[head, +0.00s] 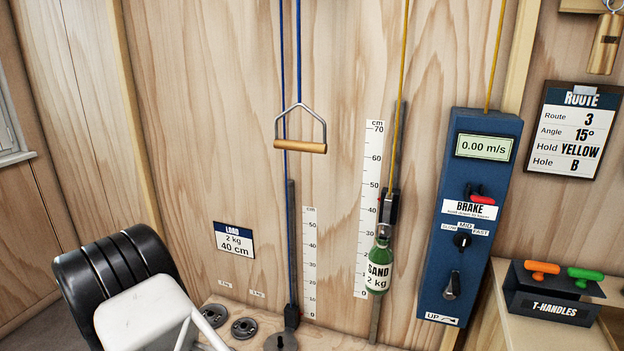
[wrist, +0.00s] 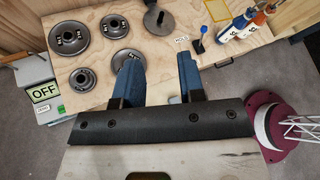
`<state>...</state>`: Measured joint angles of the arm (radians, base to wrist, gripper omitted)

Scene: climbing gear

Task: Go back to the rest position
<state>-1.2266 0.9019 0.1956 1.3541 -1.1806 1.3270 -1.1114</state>
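My gripper (wrist: 160,66) shows in the wrist view with its two blue fingers spread apart and nothing held between them. The fingers point over a wooden board (wrist: 215,75) that carries round grey weight plates. My gripper does not show in the head view.
In the head view, a wooden handle (head: 300,146) hangs on a blue rope, and a green sand bottle (head: 379,264) hangs by a scale. A blue brake box (head: 446,211) and T-handle holder (head: 541,308) stand right. In the wrist view, an OFF display (wrist: 44,92) is left and a maroon round base (wrist: 287,138) right.

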